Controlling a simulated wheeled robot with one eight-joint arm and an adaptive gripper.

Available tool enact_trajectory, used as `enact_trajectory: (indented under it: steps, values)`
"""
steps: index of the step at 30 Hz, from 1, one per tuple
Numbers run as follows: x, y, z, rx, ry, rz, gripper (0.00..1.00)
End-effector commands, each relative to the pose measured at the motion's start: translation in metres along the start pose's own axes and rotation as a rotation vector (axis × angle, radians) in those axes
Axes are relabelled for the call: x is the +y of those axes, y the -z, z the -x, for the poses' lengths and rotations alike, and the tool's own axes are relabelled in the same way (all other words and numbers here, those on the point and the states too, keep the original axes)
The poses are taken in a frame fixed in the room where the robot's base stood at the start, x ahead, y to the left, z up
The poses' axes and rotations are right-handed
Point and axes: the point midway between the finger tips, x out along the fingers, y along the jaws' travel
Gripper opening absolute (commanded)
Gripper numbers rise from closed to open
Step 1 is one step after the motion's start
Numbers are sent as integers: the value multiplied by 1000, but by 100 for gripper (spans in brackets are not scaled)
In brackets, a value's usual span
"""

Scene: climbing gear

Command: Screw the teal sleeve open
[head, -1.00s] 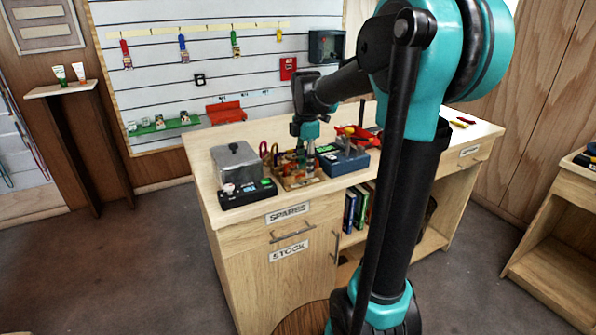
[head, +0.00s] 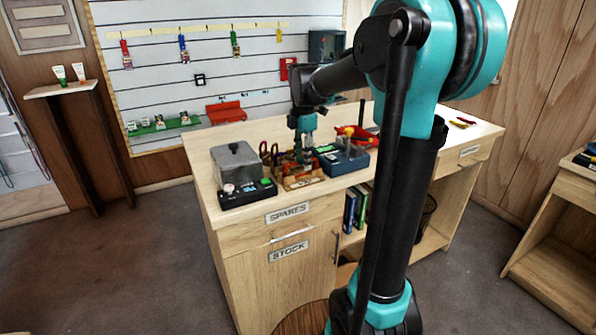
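My gripper (head: 304,146) points down over the wooden rack (head: 301,183) on the workbench. Its fingertips are small and dark in the head view, and I cannot tell whether they are open or shut, or touching anything. Several carabiner-like items stand in the rack, among them dark red ones (head: 268,152) at its left. The teal sleeve cannot be told apart here; it is too small or hidden behind the gripper.
A grey metal box (head: 237,164) and a black device with a green button (head: 246,193) stand left of the rack. A blue box (head: 342,161) stands close on its right, with a red tray (head: 362,136) behind.

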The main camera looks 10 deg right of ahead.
Motion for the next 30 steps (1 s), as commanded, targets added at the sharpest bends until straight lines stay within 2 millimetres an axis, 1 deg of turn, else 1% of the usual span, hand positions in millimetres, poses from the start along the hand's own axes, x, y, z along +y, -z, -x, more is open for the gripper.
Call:
enact_trajectory:
  steps: [3, 6, 17, 30]
  values:
    - [0, 0, 8, 0, 0, 0, 38]
    - [0, 0, 10, 0, 0, 0, 38]
    - [-1, 0, 10, 0, 0, 0, 38]
    - [-9, 0, 10, 0, 0, 0, 38]
